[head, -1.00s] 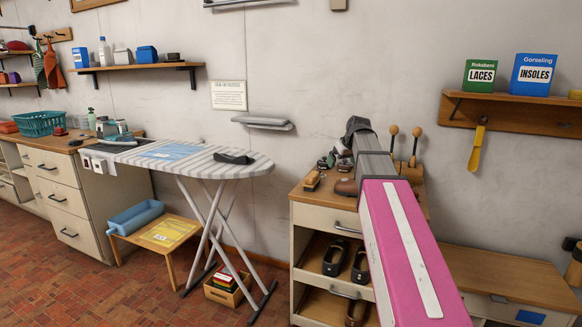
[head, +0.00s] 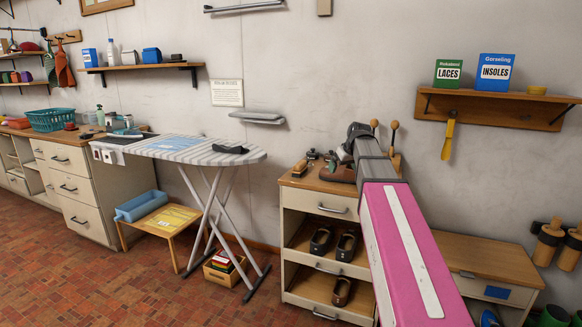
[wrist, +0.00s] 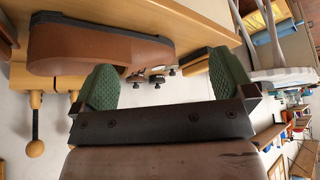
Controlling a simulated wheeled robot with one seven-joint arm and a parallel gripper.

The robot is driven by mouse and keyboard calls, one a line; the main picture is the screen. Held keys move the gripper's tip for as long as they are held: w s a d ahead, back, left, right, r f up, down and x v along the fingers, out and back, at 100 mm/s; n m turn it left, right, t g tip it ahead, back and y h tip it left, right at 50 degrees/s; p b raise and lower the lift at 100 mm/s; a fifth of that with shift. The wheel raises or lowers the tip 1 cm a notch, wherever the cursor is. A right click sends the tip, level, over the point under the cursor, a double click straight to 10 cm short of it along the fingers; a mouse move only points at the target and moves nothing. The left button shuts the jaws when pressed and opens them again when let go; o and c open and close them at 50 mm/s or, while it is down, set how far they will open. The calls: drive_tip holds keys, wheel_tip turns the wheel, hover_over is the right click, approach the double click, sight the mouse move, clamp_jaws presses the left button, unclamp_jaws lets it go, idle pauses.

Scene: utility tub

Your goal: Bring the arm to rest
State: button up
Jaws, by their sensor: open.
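My arm, pink and grey, reaches forward in the head view over the right side of a shoe cabinet (head: 318,208). In the wrist view my gripper (wrist: 160,88) shows two green textured pads set wide apart, with nothing between them. A brown shoe (wrist: 95,50) with a dark sole shows near the left pad; I cannot tell whether they touch. In the head view the brown shoe (head: 338,174) lies on the cabinet top beside my arm. The gripper's fingertips are hidden behind the arm in the head view.
A wooden-backed brush (head: 300,168) sits on the cabinet top. Wooden-knobbed shoe trees (head: 395,140) stand behind my arm. An ironing board (head: 195,150) stands to the left. A wall shelf (head: 490,108) with boxes hangs at the right. Open brick floor (head: 80,265) lies at the front left.

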drive_tip(key=s+a+f+m+g+h, duration=0.1)
drive_tip(key=s+f+m+g, duration=0.1)
drive_tip(key=s+f, duration=1.1)
drive_tip(key=s+a+f+m+g+h, duration=0.1)
drive_tip(key=s+f+m+g, duration=0.1)
drive_tip(key=s+f, duration=1.2)
wheel_tip(320, 180, down, 8)
drive_tip(key=shift+f+g, duration=0.1)
drive_tip(key=shift+g, duration=0.5)
